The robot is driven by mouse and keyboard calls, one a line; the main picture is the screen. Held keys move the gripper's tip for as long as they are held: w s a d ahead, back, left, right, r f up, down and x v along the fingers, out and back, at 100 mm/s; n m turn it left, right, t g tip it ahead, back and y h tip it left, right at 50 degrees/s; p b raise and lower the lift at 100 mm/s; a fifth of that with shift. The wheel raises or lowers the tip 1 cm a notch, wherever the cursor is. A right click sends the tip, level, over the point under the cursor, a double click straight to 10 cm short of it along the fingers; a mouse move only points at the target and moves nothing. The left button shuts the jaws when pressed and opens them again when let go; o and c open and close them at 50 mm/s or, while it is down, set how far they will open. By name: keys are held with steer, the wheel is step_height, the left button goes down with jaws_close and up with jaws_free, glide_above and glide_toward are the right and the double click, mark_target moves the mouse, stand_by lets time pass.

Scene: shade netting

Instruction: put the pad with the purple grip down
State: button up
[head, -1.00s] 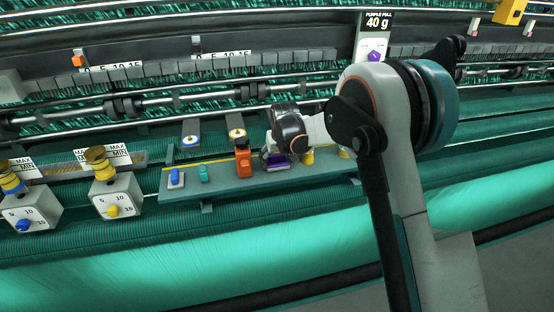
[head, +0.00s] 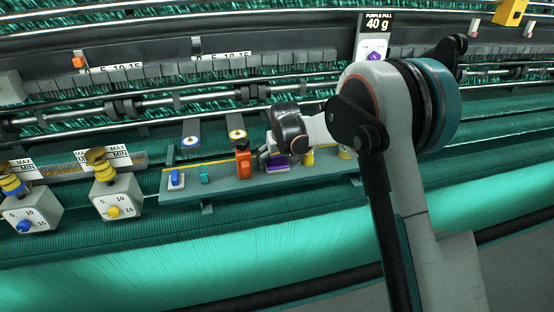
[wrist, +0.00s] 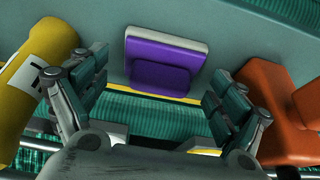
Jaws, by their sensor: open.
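The pad with the purple grip (wrist: 164,62) lies on the teal shelf in the wrist view, a pale slab with a purple block on it. In the head view the pad (head: 278,166) shows on the shelf just below my gripper (head: 272,156). In the wrist view my gripper (wrist: 156,96) is open, its two fingers spread wide to the left and right of the pad, with a gap on both sides. The pad appears to rest on the shelf, apart from the fingers. In the head view my wrist hides part of the gripper.
An orange block-like tool (head: 243,162) stands close to the pad, and it fills the right of the wrist view (wrist: 286,110). A yellow cylinder (wrist: 36,78) is close on the other side. A blue-gripped pad (head: 175,179) and a small teal piece (head: 206,174) sit farther left on the shelf (head: 222,184).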

steer(key=s+d+r, duration=0.4)
steer(key=s+r, duration=0.3)
steer(key=r, duration=0.2)
steer(key=s+d+r, duration=0.4)
steer(key=s+r, duration=0.2)
steer(key=r, duration=0.4)
steer(key=s+d+r+m+t, duration=0.1)
steer(key=s+d+r, duration=0.1)
steer(key=s+d, duration=0.6)
steer(key=s+d+r+m+t, duration=0.1)
steer(key=s+d+r, duration=0.15)
steer(key=s, duration=0.95)
steer(key=s+d+f, duration=0.2)
steer(key=s, duration=0.3)
steer(key=s+d+f+m+t+h, duration=0.1)
steer(key=s+d+f, duration=0.1)
steer(key=s, duration=0.4)
steer(key=shift+d+f, duration=0.35)
steer(key=shift+f, duration=0.25)
steer(key=shift+f, duration=0.1)
step_height(320, 180, down, 18)
steer(key=b, duration=1.7)
steer(key=shift+r, duration=0.25)
